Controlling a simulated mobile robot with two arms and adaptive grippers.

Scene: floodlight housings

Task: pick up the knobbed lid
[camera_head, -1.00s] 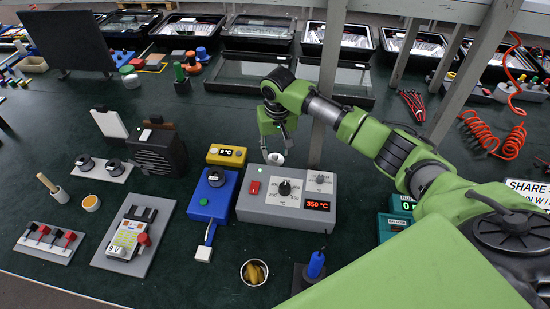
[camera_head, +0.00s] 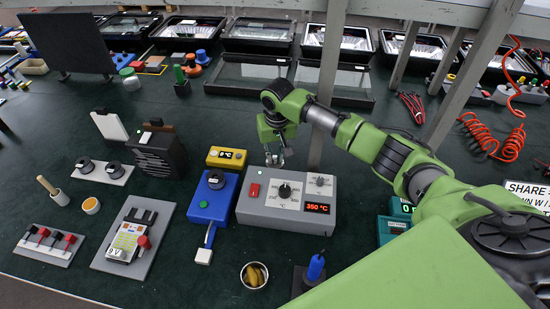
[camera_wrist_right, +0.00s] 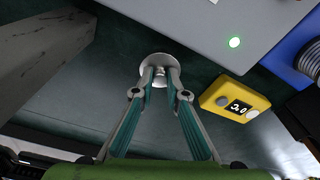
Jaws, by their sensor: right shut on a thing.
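The knobbed lid (camera_wrist_right: 158,61) is a small pale disc with a light knob, seen in the right wrist view over the dark green surface. My right gripper (camera_wrist_right: 161,78) has its fingertips closed on the knob, with part of the disc showing beyond them. In the head view my right gripper (camera_head: 274,160) points down behind the grey control box, and its fingers largely hide the lid there. I cannot tell whether the lid touches the surface. My left gripper is not in view.
The grey control box (camera_head: 258,215) with a dial and red display stands just in front of the right gripper. A yellow meter (camera_head: 226,156) and blue box (camera_head: 213,197) are to its left. A grey post (camera_head: 328,90) rises close on the right. Dark floodlight housings (camera_head: 250,72) lie behind.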

